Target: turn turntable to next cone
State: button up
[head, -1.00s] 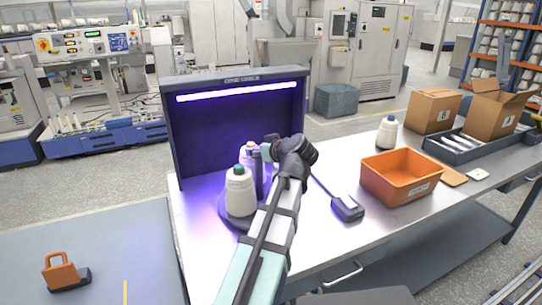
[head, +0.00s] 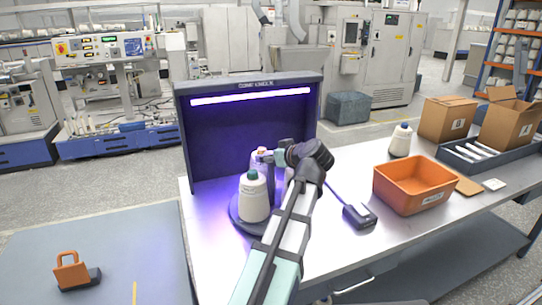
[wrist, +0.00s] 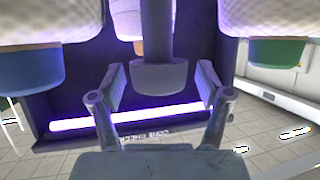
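The dark turntable (head: 237,214) stands on the table in front of the lit booth. A white cone with a green tip (head: 254,198) stands at its front. A cone with a pinkish tip (head: 260,159) stands behind, partly hidden by my gripper (head: 268,157). In the wrist view, where things appear upside down, a dark centre post (wrist: 160,78) reaches between the spread fingers of my gripper (wrist: 160,90), with visible gaps on both sides. Cones with blue (wrist: 30,72), green (wrist: 276,51) and orange-pink (wrist: 139,47) tips surround the post.
The booth (head: 215,140) with its purple light bar stands close behind the turntable. A small dark device (head: 359,216) with a cable lies to the right. Farther right are an orange bin (head: 415,188), a lone cone (head: 401,141), cardboard boxes (head: 447,118) and a dark tray (head: 470,163).

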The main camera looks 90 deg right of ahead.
jog(key=shift+r, duration=0.1)
jog(key=v, duration=1.2)
